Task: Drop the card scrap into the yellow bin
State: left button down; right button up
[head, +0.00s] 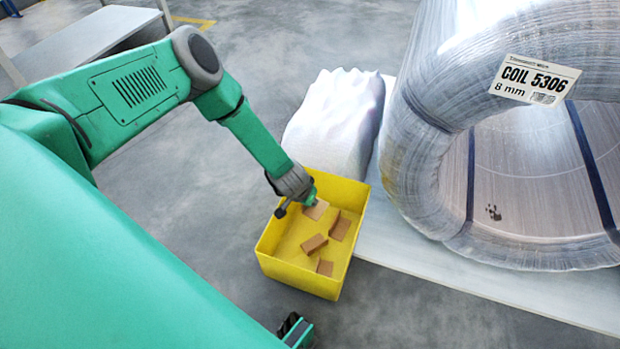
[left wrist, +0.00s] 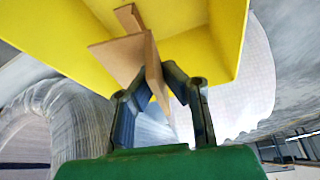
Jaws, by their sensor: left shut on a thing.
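The yellow bin (head: 350,190) stands on the floor at the middle of the head view, its open top toward me. My left gripper (head: 311,198) reaches down inside its far left part, below the rim. It is shut on a brown card scrap (head: 317,210). In the left wrist view the card scrap (left wrist: 154,70) stands between the two fingers (left wrist: 155,90), and the yellow bin (left wrist: 55,35) surrounds it. Other brown scraps (head: 314,243) lie in the bin. I cannot tell whether the held scrap touches them.
A large wrapped coil (head: 425,120) stands on a pale platform (head: 430,270) to the right of the bin. A white crumpled heap (head: 335,120) sits just behind the bin. A grey table (head: 85,38) is at the far left. The floor left of the bin is clear.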

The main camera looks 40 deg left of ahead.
pick_arm(q)
jog(key=shift+a, duration=0.15)
jog(key=c, duration=1.9)
grip_release()
jog(key=shift+a+f, duration=0.1)
jog(key=shift+o, duration=1.4)
jog(key=shift+d+r, duration=0.25)
jog(key=shift+d, duration=0.25)
jog(key=shift+r, duration=0.15)
jog(key=shift+s+a+r, duration=0.1)
jog(key=shift+s+r, duration=0.05)
jog(key=shift+r, duration=0.2)
jog(key=v, duration=1)
jog(key=shift+s+r, duration=0.25)
jog(key=shift+r, duration=0.05)
pick_arm(e)
jog(key=shift+r, duration=0.1)
jog(key=shift+a, duration=0.15)
